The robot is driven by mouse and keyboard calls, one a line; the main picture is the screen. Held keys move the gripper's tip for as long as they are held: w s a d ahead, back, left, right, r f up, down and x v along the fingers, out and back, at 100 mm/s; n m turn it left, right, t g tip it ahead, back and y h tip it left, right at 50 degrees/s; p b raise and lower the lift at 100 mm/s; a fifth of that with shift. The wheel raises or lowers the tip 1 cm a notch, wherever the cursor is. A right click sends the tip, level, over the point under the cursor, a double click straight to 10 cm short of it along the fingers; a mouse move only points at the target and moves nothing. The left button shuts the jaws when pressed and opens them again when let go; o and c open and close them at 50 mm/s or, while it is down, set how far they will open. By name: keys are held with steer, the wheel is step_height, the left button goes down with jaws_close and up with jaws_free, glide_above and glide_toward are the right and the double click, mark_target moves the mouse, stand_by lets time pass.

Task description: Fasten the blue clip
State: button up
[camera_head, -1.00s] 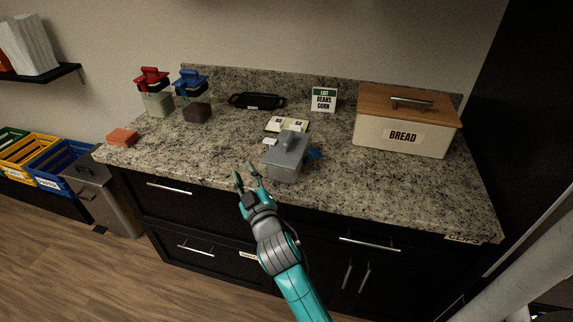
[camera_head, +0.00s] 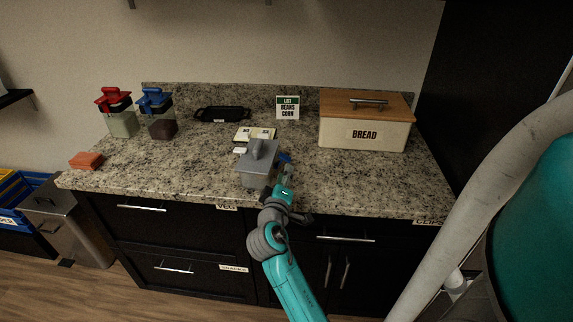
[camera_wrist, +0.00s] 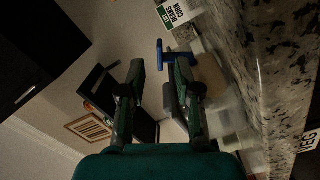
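A grey lidded container (camera_head: 258,167) stands near the front edge of the counter. The blue clip (camera_head: 286,157) is at its right side, partly hidden by my gripper (camera_head: 285,174), which is just in front of it. In the wrist view the blue clip (camera_wrist: 171,51) shows as a T shape just beyond my fingertips, nearer the right finger. My gripper (camera_wrist: 160,68) is open with nothing between its fingers. I cannot tell whether the right fingertip touches the clip.
Red-lidded (camera_head: 121,122) and blue-lidded (camera_head: 160,125) containers stand at the back left, with an orange block (camera_head: 86,160) before them. A bread box (camera_head: 345,131), list sign (camera_head: 288,108), black pan (camera_head: 221,114) and cards (camera_head: 254,133) are behind. The counter's front right is clear.

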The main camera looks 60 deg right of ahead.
steer(key=shift+x, duration=3)
jaws_close()
